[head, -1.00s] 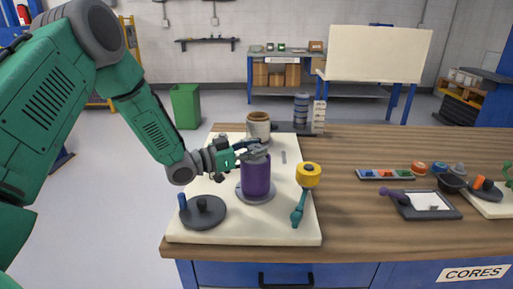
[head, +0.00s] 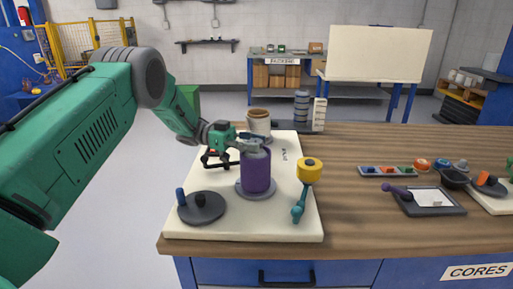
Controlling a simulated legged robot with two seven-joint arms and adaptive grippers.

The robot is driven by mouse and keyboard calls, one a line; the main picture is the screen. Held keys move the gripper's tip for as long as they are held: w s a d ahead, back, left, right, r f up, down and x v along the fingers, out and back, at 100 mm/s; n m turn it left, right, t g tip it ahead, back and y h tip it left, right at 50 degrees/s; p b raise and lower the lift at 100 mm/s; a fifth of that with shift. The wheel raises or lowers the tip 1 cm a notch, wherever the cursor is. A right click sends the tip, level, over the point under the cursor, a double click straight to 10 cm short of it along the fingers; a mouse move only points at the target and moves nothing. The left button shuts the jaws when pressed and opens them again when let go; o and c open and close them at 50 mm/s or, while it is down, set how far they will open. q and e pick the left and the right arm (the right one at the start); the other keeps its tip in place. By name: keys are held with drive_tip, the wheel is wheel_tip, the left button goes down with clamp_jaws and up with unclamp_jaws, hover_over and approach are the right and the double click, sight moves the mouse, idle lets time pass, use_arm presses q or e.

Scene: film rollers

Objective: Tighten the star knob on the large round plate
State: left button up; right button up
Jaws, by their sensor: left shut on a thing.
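A purple cylinder (head: 256,172) stands upright on a grey round plate (head: 242,191) on the cream board. My left gripper (head: 250,144) comes in from the left and is shut on a small grey piece at the cylinder's top. The fingers mostly hide this piece, and I cannot tell whether it is the star knob. A dark round disc (head: 215,214) lies at the board's front left, with a dark knob (head: 200,201) at its middle and a blue peg (head: 181,197) near its edge. My right gripper is not in view.
Trays and small parts lie farther right. The wooden table (head: 360,215) between is clear.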

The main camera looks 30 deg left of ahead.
sight(255, 140)
use_arm(q)
drive_tip(key=shift+r+m+g, duration=0.1)
drive_tip(key=shift+m+g, duration=0.3)
drive_tip(key=shift+g, duration=0.2)
drive_tip(key=o, duration=1)
drive_tip(key=shift+w, duration=0.1)
drive_tip(key=shift+o, duration=1)
drive_tip(key=shift+a, duration=0.2)
wheel_tip(255, 140, up, 8)
drive_tip(key=shift+r, duration=0.25)
drive_tip(key=shift+w+a+r, duration=0.1)
drive_tip(key=shift+r, duration=0.45)
